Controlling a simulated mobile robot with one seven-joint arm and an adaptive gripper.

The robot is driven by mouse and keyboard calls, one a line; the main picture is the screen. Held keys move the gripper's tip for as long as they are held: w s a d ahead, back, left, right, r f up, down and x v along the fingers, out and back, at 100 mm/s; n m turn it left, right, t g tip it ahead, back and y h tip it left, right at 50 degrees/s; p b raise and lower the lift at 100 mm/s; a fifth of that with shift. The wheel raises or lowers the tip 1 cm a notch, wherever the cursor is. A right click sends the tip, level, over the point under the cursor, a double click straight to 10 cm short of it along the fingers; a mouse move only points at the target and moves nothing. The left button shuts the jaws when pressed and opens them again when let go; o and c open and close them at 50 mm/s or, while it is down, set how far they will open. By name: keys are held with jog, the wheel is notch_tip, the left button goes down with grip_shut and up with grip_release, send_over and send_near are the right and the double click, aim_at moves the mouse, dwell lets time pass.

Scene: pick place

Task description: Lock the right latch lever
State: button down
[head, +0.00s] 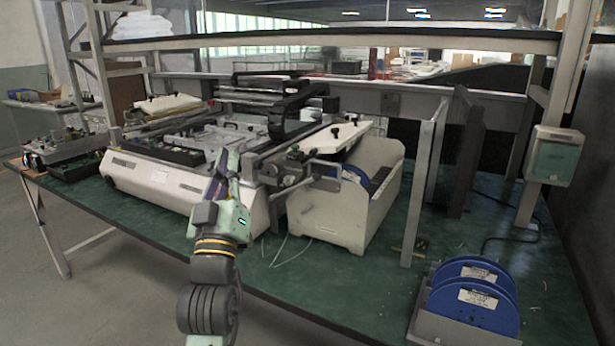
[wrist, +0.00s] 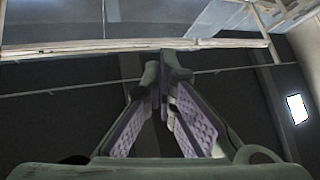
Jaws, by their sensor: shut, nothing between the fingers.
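The large white benchtop machine (head: 160,183) stands on the green table. A grey metal lever with a bent arm (head: 322,163) shows at the machine's right side and looks like the right latch lever; I cannot tell its exact position. My gripper (head: 222,170) is in front of the machine's front right part, left of that lever and apart from it. In the wrist view my gripper (wrist: 167,68) has its purple-padded fingers meeting at the tips, with nothing between them. The lever is not recognisable in the wrist view.
A white side box (head: 340,215) stands right of the machine. Blue spools (head: 475,295) sit in a grey holder at the front right. A grey upright post (head: 418,195) rises from the table. Bare green tabletop (head: 290,283) lies in front of the side box.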

jog(key=w+d+f+m+g+h, duration=0.1)
jog(key=w+d+f+g+h, duration=0.2)
jog(key=d+f, duration=0.4)
jog(key=w+d+h, duration=0.1)
jog(key=d+h, duration=0.1)
jog(key=shift+w+d+f, duration=0.35)
jog(key=shift+d, duration=0.05)
jog(key=p+x, duration=0.4)
jog(key=x, duration=0.6)
jog(key=shift+s+d+f+p, duration=0.15)
jog(key=shift+d+f, duration=0.2)
jog(key=shift+f, duration=0.25)
jog(key=shift+d+f+p, duration=0.2)
jog(key=shift+d+f, duration=0.15)
jog(key=shift+f, duration=0.25)
jog(key=shift+s+d+f+p, duration=0.15)
jog(key=shift+d+f, duration=0.15)
jog(key=shift+f, duration=0.3)
jog(key=shift+w, duration=0.1)
